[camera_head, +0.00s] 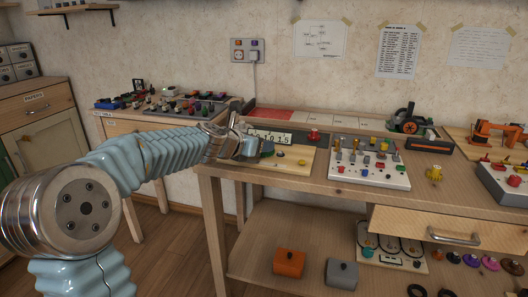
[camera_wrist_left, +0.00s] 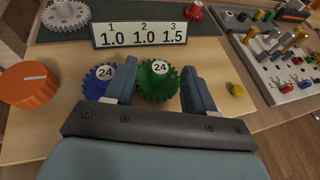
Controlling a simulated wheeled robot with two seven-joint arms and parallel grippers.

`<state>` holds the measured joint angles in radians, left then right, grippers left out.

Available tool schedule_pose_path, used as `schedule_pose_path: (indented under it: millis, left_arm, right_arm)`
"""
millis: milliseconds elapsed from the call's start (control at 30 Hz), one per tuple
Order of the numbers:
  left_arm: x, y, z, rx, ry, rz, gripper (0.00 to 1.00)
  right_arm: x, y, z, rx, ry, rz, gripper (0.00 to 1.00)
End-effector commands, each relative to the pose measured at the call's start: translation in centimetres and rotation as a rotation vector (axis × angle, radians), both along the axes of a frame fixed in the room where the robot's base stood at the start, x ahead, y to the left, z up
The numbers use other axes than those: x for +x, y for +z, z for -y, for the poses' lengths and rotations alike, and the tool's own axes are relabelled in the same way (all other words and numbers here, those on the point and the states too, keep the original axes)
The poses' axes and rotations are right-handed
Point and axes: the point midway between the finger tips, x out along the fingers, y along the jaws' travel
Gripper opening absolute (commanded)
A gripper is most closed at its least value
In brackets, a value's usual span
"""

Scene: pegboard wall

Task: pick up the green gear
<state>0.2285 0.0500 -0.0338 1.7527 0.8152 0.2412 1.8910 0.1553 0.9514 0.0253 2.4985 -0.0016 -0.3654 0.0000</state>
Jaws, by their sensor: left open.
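The green gear (camera_wrist_left: 158,82), with a white label reading 24, is on the light wooden board (camera_wrist_left: 225,65) in the left wrist view. In the head view, only a small green part of it (camera_head: 268,148) shows beside my left gripper (camera_head: 258,152). My left gripper (camera_wrist_left: 160,72) is open, with one blue-grey finger on each side of the green gear. I cannot tell whether the fingers touch it. The left finger lies between the green gear and a blue gear (camera_wrist_left: 98,82), also labelled 24. My right gripper is not in view.
A number plate (camera_wrist_left: 143,34) stands behind the gears. An orange knob (camera_wrist_left: 28,85) is to the left, a small yellow piece (camera_wrist_left: 238,90) to the right. A white panel with pegs (camera_head: 367,170) stands further right. A grey-white gear (camera_wrist_left: 66,14) lies at the back left.

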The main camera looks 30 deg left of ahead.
Motion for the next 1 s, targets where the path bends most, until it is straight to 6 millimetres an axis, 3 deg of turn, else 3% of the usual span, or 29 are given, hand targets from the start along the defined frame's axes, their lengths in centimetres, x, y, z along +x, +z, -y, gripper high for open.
schedule_pose_path:
  millis: [267,633,1000]
  left_arm:
    - [0.53,-0.19,0.02,0.0,0.0,0.001,0.55]
    - [0.5,-0.18,0.02,0.0,0.0,0.0,0.0]
    - [0.5,0.47,0.03,0.0,0.0,0.001,0.0]
  right_arm:
    - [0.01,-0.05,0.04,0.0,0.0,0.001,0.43]
    - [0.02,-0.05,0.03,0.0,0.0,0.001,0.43]
    - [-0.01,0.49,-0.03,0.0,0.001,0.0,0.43]
